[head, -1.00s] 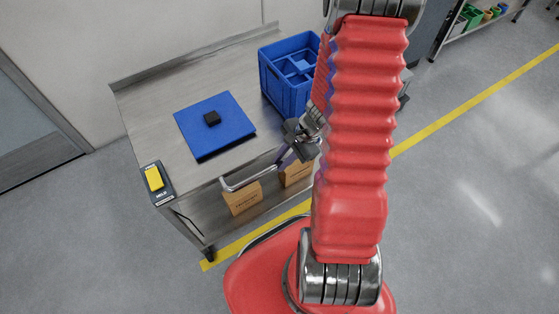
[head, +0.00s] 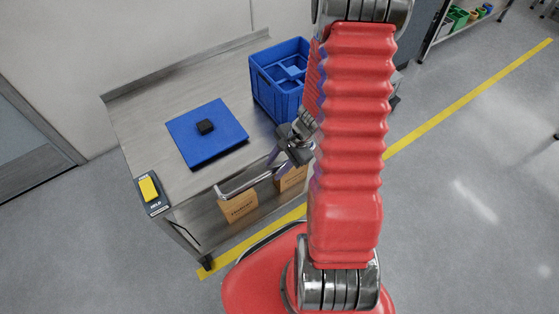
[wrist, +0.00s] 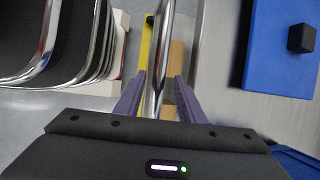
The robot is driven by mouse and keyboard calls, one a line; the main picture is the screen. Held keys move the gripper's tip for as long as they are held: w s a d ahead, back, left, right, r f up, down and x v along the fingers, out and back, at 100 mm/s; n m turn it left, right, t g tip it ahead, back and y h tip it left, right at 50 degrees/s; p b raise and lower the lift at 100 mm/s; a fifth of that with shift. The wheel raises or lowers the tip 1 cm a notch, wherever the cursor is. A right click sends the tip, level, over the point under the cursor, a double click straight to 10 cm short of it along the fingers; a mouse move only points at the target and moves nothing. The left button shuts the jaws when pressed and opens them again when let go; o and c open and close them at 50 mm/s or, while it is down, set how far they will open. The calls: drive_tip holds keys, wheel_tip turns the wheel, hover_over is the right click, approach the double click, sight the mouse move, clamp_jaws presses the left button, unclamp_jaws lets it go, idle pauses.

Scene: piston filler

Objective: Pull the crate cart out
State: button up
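The steel cart (head: 180,92) stands at the left of the head view against the wall, with a blue crate (head: 262,98) at its right end. Its bar handle (head: 243,183) juts from the near side; it also shows in the wrist view (wrist: 161,60). My gripper (wrist: 160,85) has its two purple fingers on either side of the bar, with gaps visible, so it looks open around it. In the head view my gripper (head: 278,157) is at the handle's right part, partly hidden by my arm. A dark switch box (head: 155,207) with a yellow rocker (head: 148,188) and the word HELD sits on the near left corner.
A blue plate (head: 185,145) with a black block (head: 205,126) lies on the cart top. Cardboard boxes (head: 239,206) stand on its lower shelf. A yellow floor line (head: 450,112) runs past the cart. Open floor lies to the right; a shelf (head: 455,32) stands at the back.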

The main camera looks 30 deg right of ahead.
drive_tip(key=v, duration=1.3)
drive_tip(key=shift+r, duration=0.3)
drive_tip(key=shift+s+d, duration=0.1)
drive_tip(key=s+a+r+n+t+h, duration=0.1)
drive_tip(key=s+a+r+n+h, duration=0.1)
drive_tip(key=a+r+n, duration=0.6)
drive_tip(key=s+a+r+n+t+h, duration=0.2)
drive_tip(key=s+a+r+n, duration=0.2)
drive_tip(key=a+r+n, duration=0.5)
wheel_tip(320, 180, up, 6)
drive_tip(key=shift+s+a+f+t+h, duration=0.15)
drive_tip(key=shift+s+a+t+h, duration=0.05)
drive_tip(key=shift+a+t+h, duration=0.1)
